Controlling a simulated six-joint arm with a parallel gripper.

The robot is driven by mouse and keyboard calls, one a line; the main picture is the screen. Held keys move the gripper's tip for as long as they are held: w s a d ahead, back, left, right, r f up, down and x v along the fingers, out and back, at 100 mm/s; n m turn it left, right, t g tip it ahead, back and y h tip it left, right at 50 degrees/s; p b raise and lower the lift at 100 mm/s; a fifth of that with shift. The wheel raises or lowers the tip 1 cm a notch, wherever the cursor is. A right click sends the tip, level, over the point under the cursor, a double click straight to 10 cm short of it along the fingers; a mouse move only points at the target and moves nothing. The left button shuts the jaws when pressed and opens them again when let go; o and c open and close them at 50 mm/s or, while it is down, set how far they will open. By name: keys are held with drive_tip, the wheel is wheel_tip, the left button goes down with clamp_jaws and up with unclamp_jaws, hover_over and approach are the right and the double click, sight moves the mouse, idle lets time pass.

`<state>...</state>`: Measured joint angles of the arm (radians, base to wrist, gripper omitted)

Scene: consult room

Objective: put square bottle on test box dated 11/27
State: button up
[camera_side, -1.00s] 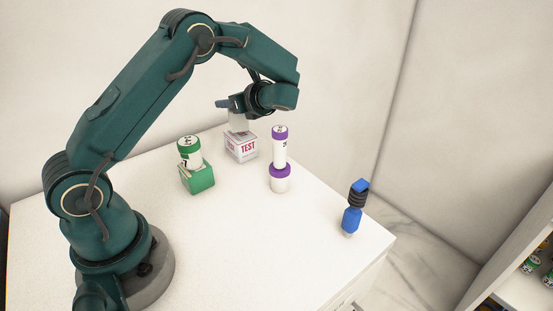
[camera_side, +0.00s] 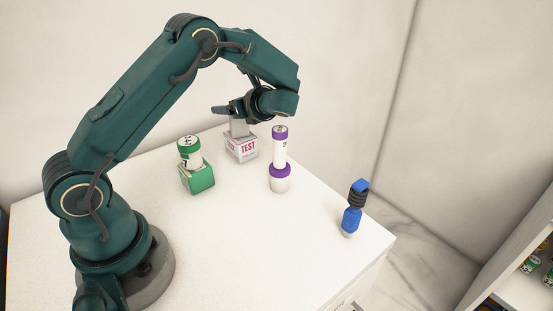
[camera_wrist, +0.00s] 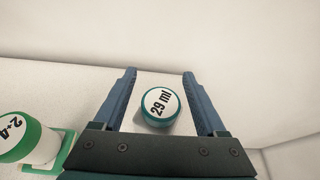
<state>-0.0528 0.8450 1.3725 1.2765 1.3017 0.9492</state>
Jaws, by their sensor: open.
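A white box marked TEST (camera_side: 240,149) stands near the back of the table; I cannot read a date on it. A grey, flat-sided bottle (camera_side: 239,129) appears to stand upright on top of it in the side view, its upper part hidden by my gripper (camera_side: 232,109). In the wrist view a round white cap with a teal rim (camera_wrist: 160,106), marked "29 ml", lies between my fingers (camera_wrist: 160,74). The fingers are open, with a gap on each side of the cap. The box is not clearly visible in the wrist view.
Left of the box, a white bottle with a green cap (camera_side: 189,152) stands on a green block (camera_side: 198,179). Right of it stand a purple-capped white tube stack (camera_side: 280,160) and a blue-and-black stack (camera_side: 353,208) near the table's right edge. The table's front middle is clear.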

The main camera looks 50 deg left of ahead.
drive_tip(key=v, duration=1.1)
drive_tip(key=s+d+r+n+t+h, duration=0.1)
drive_tip(key=s+d+n+t+h, duration=0.4)
drive_tip(key=s+d+n+h, duration=0.8)
drive_tip(key=s+d+n, duration=0.1)
drive_tip(key=s+n, duration=0.3)
drive_tip(key=shift+r+n+t, duration=0.3)
drive_tip(key=shift+r, duration=0.05)
